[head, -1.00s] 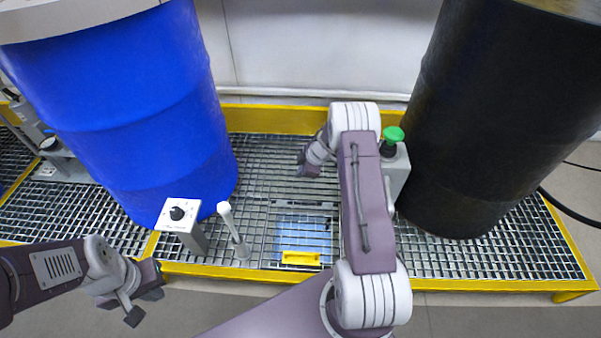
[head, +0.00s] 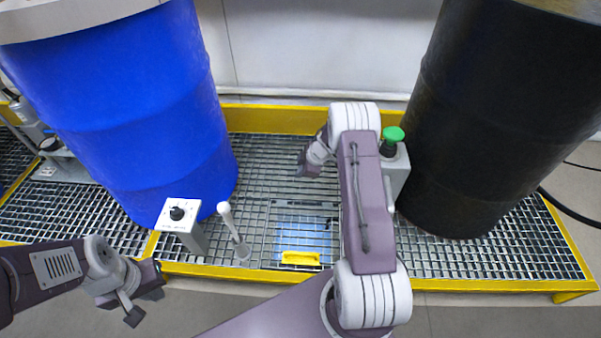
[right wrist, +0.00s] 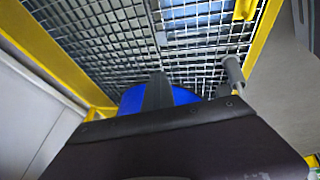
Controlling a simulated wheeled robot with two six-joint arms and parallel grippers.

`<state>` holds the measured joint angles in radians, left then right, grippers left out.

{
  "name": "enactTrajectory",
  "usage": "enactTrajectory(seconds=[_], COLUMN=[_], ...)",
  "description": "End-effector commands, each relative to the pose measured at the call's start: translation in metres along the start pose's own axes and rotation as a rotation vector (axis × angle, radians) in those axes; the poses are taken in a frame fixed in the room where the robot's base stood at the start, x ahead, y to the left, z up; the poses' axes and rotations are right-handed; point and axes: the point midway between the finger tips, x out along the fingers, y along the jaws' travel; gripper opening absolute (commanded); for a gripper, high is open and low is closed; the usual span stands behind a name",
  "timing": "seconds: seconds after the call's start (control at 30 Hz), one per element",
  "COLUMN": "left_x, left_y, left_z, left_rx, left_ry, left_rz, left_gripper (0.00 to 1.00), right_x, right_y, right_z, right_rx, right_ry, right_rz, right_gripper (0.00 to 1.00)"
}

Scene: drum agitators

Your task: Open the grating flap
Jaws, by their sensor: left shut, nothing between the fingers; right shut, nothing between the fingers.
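The grating flap (head: 305,236) lies flat in the mesh floor between the two drums, with a bluish area showing through it. Its yellow handle (head: 300,258) is at the near edge, by the platform's front rim. In the right wrist view the handle (right wrist: 245,10) is at the top edge. My right gripper (head: 310,164) is shut and empty above the grating, farther back than the flap. My right forearm covers the area just right of the flap. My left gripper (head: 146,298) is shut and empty, in front of the platform at the left, apart from the flap.
A blue drum (head: 135,110) stands at the left and a black drum (head: 490,120) at the right. A control box with a dial (head: 178,213) and a grey lever post (head: 234,232) stand left of the flap. A green button (head: 393,134) tops a grey post.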

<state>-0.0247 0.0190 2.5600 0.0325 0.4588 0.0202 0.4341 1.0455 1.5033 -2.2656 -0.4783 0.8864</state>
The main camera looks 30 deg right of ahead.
Motion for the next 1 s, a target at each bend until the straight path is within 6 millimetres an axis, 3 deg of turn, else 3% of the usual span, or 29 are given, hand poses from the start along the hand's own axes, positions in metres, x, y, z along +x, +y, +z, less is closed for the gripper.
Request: enactTrajectory(seconds=[0.03,0.13,0.47,0.8,1.0], left_x=[0.0,0.0,-0.003,-0.043,-0.049], left_y=[0.0,0.0,0.0,0.001,0.001], left_z=[0.0,0.0,0.0,-0.004,-0.005], left_rx=[0.0,0.0,0.0,0.0,0.0], left_ry=[0.0,0.0,0.0,0.0,0.0], left_rz=[0.0,0.0,0.0,0.0,0.0], left_gripper=[0.0,0.0,0.0,0.0,0.0], right_x=[0.0,0.0,-0.004,-0.075,-0.091], right_y=[0.0,0.0,0.001,0.002,0.0], right_z=[0.0,0.0,-0.001,-0.002,0.0], right_rx=[0.0,0.0,0.0,0.002,0.0], right_ry=[0.0,0.0,0.0,-0.001,0.0], right_rz=[0.0,0.0,0.0,0.001,-0.001], right_gripper=[0.06,0.34,0.34,0.34,0.34])
